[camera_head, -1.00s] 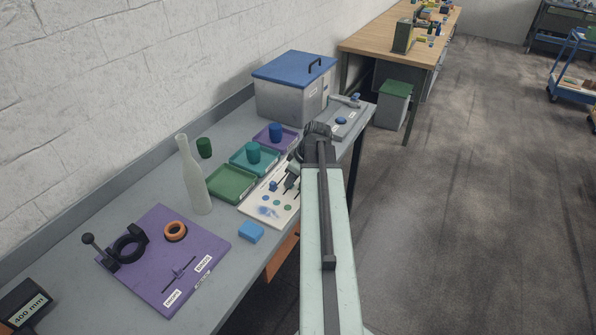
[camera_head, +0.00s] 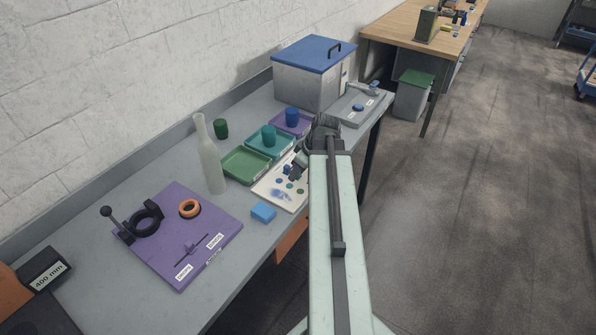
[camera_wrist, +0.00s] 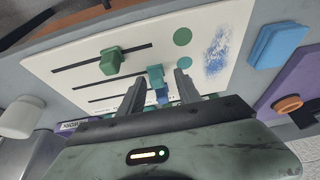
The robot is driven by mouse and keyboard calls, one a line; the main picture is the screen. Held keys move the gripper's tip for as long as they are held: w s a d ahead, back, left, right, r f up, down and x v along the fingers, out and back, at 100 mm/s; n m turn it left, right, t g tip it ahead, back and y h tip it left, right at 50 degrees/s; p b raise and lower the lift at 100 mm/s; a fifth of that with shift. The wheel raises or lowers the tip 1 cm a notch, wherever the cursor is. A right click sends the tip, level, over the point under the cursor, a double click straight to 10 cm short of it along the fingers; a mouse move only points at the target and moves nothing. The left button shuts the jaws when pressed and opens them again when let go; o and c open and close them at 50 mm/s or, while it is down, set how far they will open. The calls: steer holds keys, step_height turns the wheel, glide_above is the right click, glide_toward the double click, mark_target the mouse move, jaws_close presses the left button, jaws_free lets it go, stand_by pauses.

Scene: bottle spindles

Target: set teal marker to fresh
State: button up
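A white slider board (camera_head: 262,190) lies on the bench. It shows close up in the wrist view (camera_wrist: 60,62), with several dark slots and coloured dots. The green marker (camera_wrist: 112,61) stands in the outermost visible slot. The teal marker (camera_wrist: 155,73) stands in the slot beside it, between my fingertips. A blue marker (camera_wrist: 163,95) shows just behind it, partly hidden by the fingers. My gripper (camera_wrist: 161,78) is open, with a finger either side of the teal marker; contact cannot be told.
A teal dot (camera_wrist: 183,60) and a blue smudge lie right of the markers in the wrist view. A blue block (camera_head: 263,212), purple fixture board (camera_head: 165,255), white bottle (camera_head: 210,160) and green tray (camera_head: 246,165) surround the board. A lidded bin (camera_head: 308,85) stands behind.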

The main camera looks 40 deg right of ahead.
steer(key=p+v, duration=0.7)
steer(key=shift+s+r, duration=0.2)
steer(key=shift+r, duration=0.1)
